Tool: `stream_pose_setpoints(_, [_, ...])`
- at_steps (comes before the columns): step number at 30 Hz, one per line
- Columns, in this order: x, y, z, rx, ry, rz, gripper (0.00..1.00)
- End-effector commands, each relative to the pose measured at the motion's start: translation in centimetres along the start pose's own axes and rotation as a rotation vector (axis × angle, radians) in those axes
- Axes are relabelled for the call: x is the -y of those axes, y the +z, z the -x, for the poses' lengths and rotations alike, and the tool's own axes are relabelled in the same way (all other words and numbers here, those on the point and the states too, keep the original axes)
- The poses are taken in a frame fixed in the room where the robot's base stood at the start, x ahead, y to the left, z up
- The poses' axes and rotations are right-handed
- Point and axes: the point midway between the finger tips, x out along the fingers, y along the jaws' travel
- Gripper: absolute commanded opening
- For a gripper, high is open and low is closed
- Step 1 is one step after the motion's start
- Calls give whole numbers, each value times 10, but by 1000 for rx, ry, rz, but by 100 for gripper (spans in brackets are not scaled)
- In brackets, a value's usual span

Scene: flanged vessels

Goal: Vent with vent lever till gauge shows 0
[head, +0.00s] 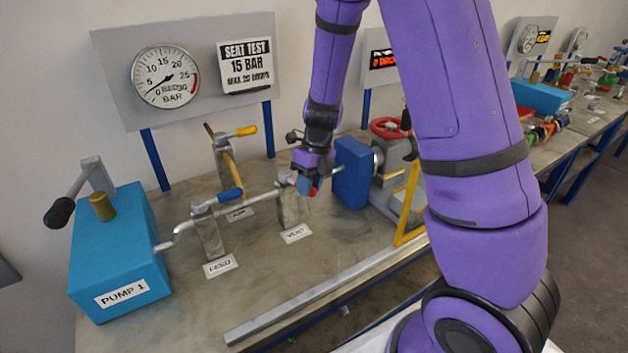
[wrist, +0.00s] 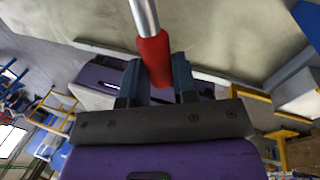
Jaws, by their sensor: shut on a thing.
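The vent valve (head: 288,208) is a grey post behind the VENT label (head: 296,233). Its lever has a red grip (wrist: 154,58) on a bare metal rod (wrist: 144,16). My gripper (wrist: 156,82) is shut on the red grip, with a finger on each side. In the head view my gripper (head: 308,185) is at the valve's right side and hides most of the lever. The round white gauge (head: 166,77) hangs on the back panel. Its dark needle points to the lower left, near the low end of the scale; I cannot read the exact value.
The blue PUMP 1 box (head: 120,255) stands at left. The blue-handled FEED valve (head: 207,232) and a yellow-handled valve (head: 228,158) are left of the vent valve. A blue block (head: 351,172) is close on the right. A metal rail (head: 325,287) runs along the front.

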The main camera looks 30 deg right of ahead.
Motion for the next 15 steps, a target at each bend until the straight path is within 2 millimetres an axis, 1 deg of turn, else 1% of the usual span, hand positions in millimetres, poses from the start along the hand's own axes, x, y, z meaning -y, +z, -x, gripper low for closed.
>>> stream_pose_setpoints(6, [-12,1,-2,41,0,-144,0])
stream_pose_setpoints(15, [-21,3,-5,71,0,-256,0])
